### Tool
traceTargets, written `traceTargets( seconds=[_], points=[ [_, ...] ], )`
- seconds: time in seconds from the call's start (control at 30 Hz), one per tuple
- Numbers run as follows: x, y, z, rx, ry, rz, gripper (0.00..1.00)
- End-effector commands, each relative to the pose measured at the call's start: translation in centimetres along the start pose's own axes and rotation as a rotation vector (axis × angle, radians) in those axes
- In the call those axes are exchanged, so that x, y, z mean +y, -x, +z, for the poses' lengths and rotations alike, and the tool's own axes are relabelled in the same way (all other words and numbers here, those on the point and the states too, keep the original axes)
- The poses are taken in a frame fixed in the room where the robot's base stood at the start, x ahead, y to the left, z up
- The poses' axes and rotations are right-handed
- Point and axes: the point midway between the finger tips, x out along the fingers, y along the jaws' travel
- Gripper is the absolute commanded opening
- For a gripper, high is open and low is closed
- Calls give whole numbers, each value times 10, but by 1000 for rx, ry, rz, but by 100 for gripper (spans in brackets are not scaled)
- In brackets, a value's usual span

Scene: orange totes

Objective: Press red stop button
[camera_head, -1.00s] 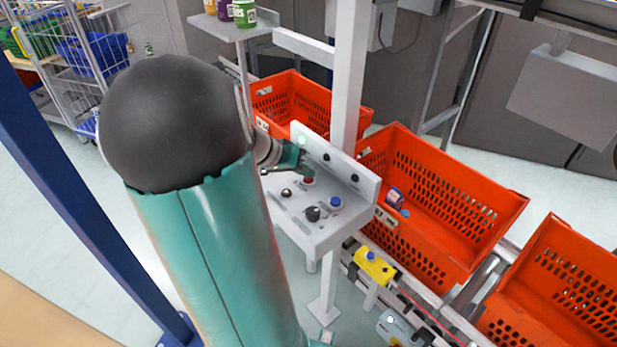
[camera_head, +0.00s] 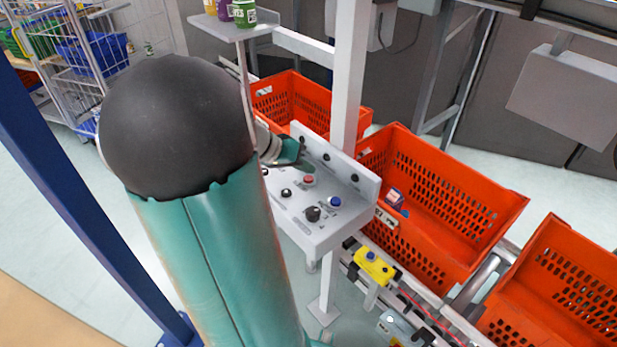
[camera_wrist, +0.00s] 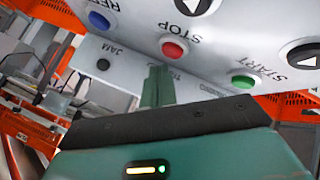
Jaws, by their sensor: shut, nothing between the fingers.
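The red button (camera_head: 309,181) sits on the sloped face of a grey control panel (camera_head: 326,232). In the wrist view the red button (camera_wrist: 173,49) shows just beyond my fingertips, beside the word STOP. My gripper (camera_head: 304,163) is over the panel's back part, behind the red button and partly hidden by my arm. In the wrist view my gripper's narrow green fingers (camera_wrist: 158,84) are together, empty, and point toward the red button. A gap appears to lie between the fingertips and the button.
A blue button (camera_head: 334,202), a green button (camera_wrist: 243,82) and black knobs share the panel. A grey post (camera_head: 349,70) rises behind it. Orange totes (camera_head: 452,166) stand behind and right. A yellow control box (camera_head: 374,267) is below. A blue post (camera_head: 85,210) is at left.

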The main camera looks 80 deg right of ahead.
Motion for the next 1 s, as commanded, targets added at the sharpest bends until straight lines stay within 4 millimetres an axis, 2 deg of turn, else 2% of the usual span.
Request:
traceTargets(
  seconds=[0.27, 0.8, 1.0],
  points=[
    [0, 1, -1, 1, 0, 0, 0],
    [23, 33, -24, 2, -1, -1, 0],
    [25, 35, -25, 0, 1, 1, 0]
  ],
)
